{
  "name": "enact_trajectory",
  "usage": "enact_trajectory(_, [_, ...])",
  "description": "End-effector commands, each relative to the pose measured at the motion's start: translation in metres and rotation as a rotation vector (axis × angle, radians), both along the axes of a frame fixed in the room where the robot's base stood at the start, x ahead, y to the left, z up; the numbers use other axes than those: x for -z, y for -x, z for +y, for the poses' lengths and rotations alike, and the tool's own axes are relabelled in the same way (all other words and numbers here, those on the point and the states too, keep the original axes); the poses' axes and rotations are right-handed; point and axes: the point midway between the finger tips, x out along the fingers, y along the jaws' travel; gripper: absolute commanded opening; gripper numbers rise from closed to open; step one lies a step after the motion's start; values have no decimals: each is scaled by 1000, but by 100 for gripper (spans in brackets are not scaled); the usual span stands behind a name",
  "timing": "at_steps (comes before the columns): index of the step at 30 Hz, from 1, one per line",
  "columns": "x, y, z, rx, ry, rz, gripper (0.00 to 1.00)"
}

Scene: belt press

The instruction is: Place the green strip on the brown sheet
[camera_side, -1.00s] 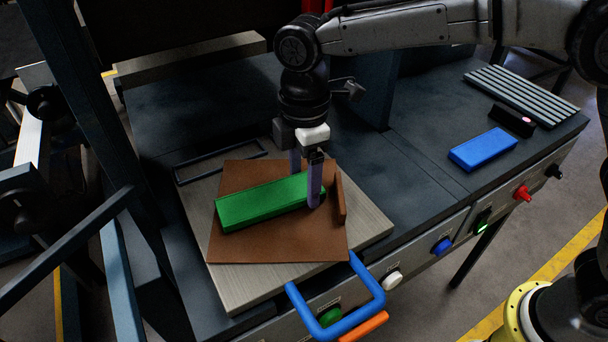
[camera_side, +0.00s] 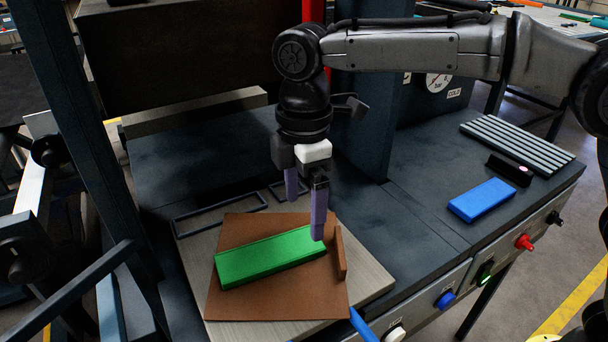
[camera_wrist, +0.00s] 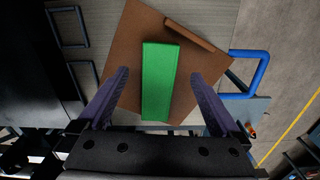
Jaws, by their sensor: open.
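The green strip (camera_side: 268,258) lies flat on the brown sheet (camera_side: 290,298), its right end close to the sheet's raised brown edge bar (camera_side: 340,251). In the wrist view the green strip (camera_wrist: 158,82) lies between and beyond my fingers, with brown sheet (camera_wrist: 124,50) on both sides of it. My gripper (camera_side: 305,216) is open and empty, with its purple fingers above the strip's right end. In the wrist view my gripper (camera_wrist: 160,98) has its fingers wide apart, one on each side of the strip, not touching it.
The sheet rests on a pale metal plate (camera_side: 372,285). A blue handle (camera_wrist: 256,76) juts from the plate. A dark press block (camera_side: 180,60) is behind.

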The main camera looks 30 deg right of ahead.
Motion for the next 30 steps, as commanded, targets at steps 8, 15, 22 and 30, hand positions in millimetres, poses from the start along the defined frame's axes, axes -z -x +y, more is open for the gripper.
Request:
enact_trajectory(8, [-47,-1,0,0,-1,-1,100])
enact_trajectory(15, [-59,0,0,0,1,1,100])
enact_trajectory(22, [-61,1,-4,11,-2,-2,100])
enact_trajectory(30, [-86,23,-86,310,-63,-84,100])
